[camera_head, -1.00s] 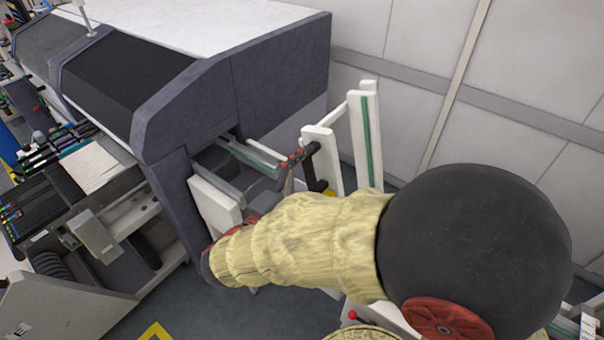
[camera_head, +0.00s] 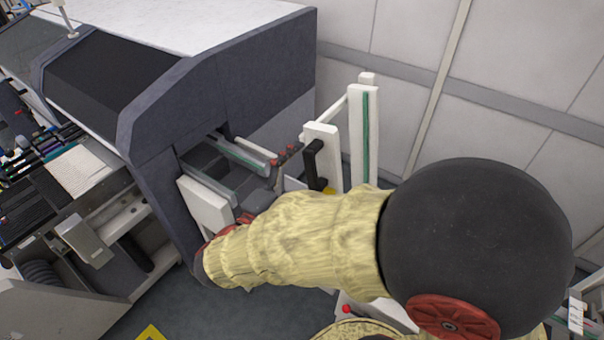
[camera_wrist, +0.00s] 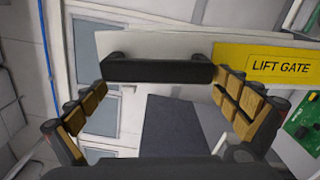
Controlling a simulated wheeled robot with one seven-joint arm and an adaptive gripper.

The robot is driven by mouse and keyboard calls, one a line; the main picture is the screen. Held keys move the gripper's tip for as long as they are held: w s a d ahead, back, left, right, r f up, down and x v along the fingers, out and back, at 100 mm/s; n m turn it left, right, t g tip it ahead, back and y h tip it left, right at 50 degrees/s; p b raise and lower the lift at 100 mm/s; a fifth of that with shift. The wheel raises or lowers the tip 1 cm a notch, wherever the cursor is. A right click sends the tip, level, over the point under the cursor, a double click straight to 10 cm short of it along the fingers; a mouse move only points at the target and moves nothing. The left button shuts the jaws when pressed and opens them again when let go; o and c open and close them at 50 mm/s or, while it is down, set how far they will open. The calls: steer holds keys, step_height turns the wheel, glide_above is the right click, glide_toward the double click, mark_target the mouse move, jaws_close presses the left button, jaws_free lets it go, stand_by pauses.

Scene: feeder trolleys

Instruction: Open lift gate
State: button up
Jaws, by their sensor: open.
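The lift gate's black bar handle (camera_wrist: 160,70) lies across the gap between my open fingers in the wrist view. My gripper (camera_wrist: 160,84) has one finger beyond each end of the handle, and I see no grip on it. A yellow label (camera_wrist: 280,66) reading "LIFT GATE" is to the right of the handle. In the head view the handle (camera_head: 313,160) is on a white upright panel (camera_head: 325,140).
A large grey machine (camera_head: 225,95) with a white top stands left of the gate. Grey rails (camera_head: 240,152) run out of its side opening. A white post (camera_head: 362,135) stands right of the gate panel. A panelled wall (camera_head: 400,50) is behind.

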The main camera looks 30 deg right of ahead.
steer(key=v, duration=1.2)
stand_by(0.4)
